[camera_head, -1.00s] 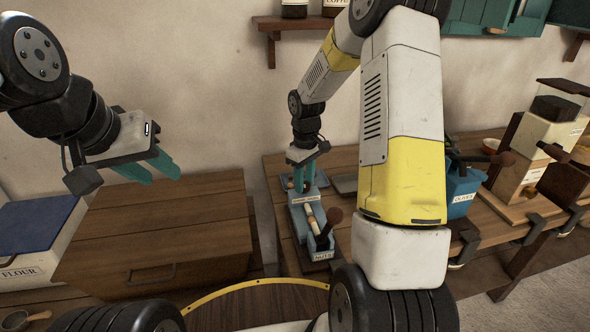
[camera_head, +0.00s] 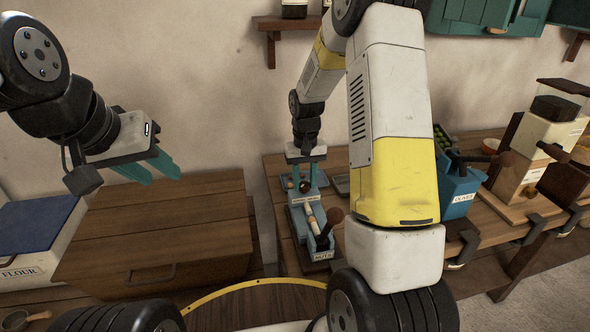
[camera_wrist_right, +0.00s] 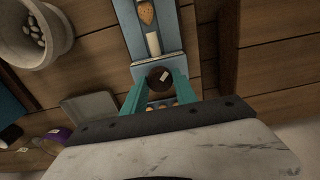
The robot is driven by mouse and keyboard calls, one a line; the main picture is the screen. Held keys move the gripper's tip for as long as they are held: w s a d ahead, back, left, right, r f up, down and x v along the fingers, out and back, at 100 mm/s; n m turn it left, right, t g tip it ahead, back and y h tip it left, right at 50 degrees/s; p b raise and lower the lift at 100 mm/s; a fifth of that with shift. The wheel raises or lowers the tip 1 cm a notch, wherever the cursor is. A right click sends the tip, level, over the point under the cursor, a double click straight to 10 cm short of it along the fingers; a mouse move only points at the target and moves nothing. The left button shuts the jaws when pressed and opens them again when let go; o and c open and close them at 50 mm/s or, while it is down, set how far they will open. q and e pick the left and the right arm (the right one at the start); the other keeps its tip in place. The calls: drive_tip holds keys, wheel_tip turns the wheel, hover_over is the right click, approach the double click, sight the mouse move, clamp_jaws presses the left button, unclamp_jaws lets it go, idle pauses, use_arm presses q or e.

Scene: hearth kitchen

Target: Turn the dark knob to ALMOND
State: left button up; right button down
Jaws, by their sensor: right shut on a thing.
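The blue nut device (camera_head: 311,226) stands on the wooden bench and bears a NUTS label at its front end. The dark round knob (camera_wrist_right: 159,78) with a small pale mark sits on it, between the teal fingers of my right gripper (camera_wrist_right: 159,85) in the right wrist view. My right gripper (camera_head: 305,180) points down at the device's far end and is shut on the knob. The ALMOND mark cannot be read in either view. My left gripper (camera_head: 151,172) is open and empty above the wooden box at the left.
A wooden box (camera_head: 160,230) and a FLOUR bin (camera_head: 35,235) stand at the left. A blue olive device (camera_head: 459,190) and a wooden grinder (camera_head: 535,150) stand to the right. A pale bowl (camera_wrist_right: 35,35) and a grey tray (camera_wrist_right: 90,112) show beside the device.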

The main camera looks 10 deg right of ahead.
sight(304, 184)
drive_tip(key=shift+r, duration=0.1)
idle(0.3)
drive_tip(key=c, duration=1)
unclamp_jaws()
drive_tip(key=shift+o, duration=0.2)
wheel_tip(304, 184, up, 8)
drive_tip(key=shift+f, duration=0.15)
drive_tip(key=s+a+r+t+y, duration=0.1)
drive_tip(key=s+r+t, duration=0.2)
drive_tip(key=s+r, duration=0.5)
drive_tip(key=s+a+r+t+y, duration=0.1)
drive_tip(key=s+r+t, duration=0.2)
drive_tip(key=s+r, duration=0.5)
drive_tip(key=s, duration=0.8)
drive_tip(key=shift+r, duration=0.3)
